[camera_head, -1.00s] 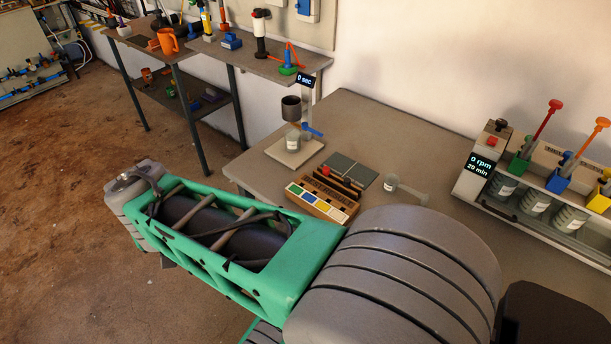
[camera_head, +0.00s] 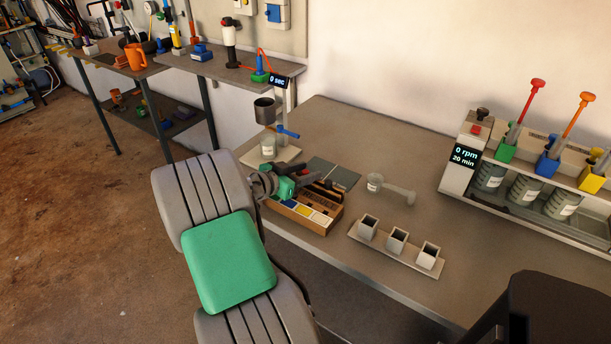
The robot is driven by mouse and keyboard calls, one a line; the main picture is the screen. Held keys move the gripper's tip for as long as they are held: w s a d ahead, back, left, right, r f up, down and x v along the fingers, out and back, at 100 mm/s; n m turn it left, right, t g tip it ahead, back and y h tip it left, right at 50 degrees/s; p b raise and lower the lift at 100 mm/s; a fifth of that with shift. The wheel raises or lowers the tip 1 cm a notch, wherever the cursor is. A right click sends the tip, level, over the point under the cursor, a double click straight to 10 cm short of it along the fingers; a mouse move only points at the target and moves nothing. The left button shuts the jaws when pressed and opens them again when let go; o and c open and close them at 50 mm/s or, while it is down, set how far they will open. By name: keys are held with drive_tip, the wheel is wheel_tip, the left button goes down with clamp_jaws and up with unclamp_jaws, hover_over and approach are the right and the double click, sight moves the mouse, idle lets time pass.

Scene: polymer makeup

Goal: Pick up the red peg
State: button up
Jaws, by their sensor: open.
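The wooden box (camera_head: 325,220) sits on the table near its left edge, with blue, yellow and white squares along its front. The red peg's place at the back of this box is covered by my gripper (camera_head: 314,177), and I cannot make the peg out clearly. My gripper is small and dark here, reaching from the left over the back of the box. Its jaws are open. Whether the peg is between the fingers cannot be told.
A stand with a dark cup (camera_head: 264,110) and a glass jar are behind the box. A dark tile (camera_head: 335,172) lies beside it. A mixer unit (camera_head: 465,150) stands farther right.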

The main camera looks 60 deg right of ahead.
drive_tip(key=shift+c, duration=0.6)
clamp_jaws()
